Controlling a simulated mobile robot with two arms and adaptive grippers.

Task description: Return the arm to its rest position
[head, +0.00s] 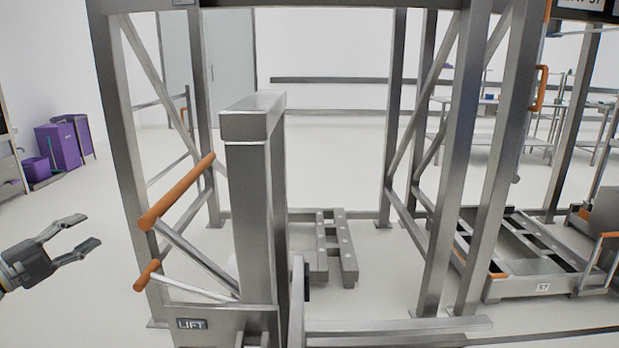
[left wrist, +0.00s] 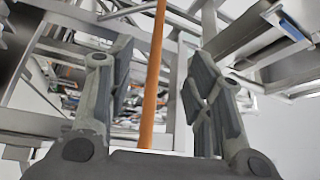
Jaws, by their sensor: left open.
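My left gripper (head: 95,232) is at the lower left of the head view, with its two fingers apart and nothing between them. It is to the left of the lift's orange-handled levers, apart from them in the head view. The upper lever's orange grip (head: 177,190) slants up to the right, and the lower lever has a shorter orange grip (head: 147,274). In the left wrist view, both open fingers (left wrist: 160,105) frame an orange bar (left wrist: 154,80) that appears beyond them. I cannot tell how far away it is. My right gripper is not in view.
The grey metal lift post (head: 254,190) with a LIFT label (head: 192,324) stands in front, inside a tall metal frame (head: 130,165). A low platform (head: 525,255) is at right. Purple bins (head: 60,146) stand at far left. The floor around my left gripper looks clear.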

